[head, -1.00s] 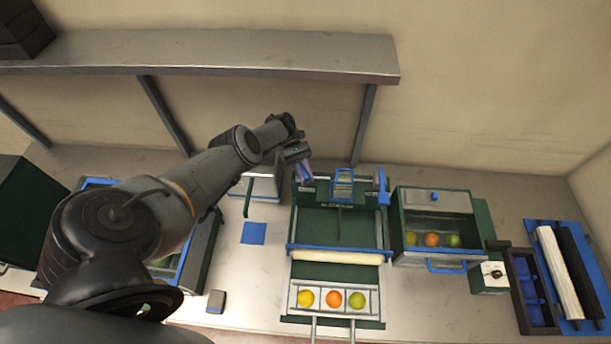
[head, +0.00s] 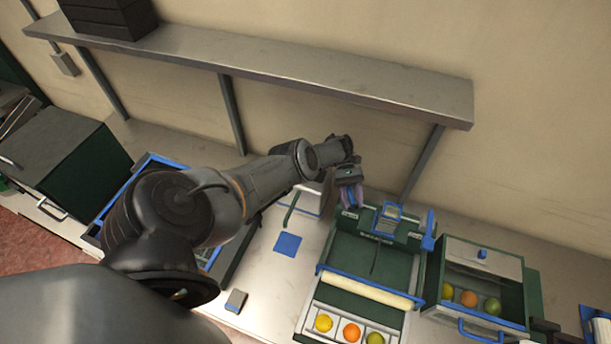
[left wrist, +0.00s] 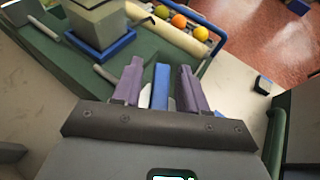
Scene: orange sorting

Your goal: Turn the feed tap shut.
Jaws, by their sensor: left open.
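A slim blue bar (left wrist: 160,86), which looks like the feed tap's handle, stands between my left gripper's fingers in the left wrist view. A gap shows on each side of it. My left gripper (left wrist: 155,80) is open, with its two purple-grey fingers around the bar. In the head view my left gripper (head: 350,194) is at the back left corner of the green sorting machine (head: 345,245). The tap is mostly hidden there by the fingers. The tap's base is also hidden. My right gripper is not in view.
A blue-rimmed hopper (head: 388,218) and a blue upright part (head: 428,232) stand right of my left gripper. A white roller (head: 368,291) lies ahead of several fruits. A green bin (head: 480,282) stands to the right. A shelf (head: 260,62) runs along the wall.

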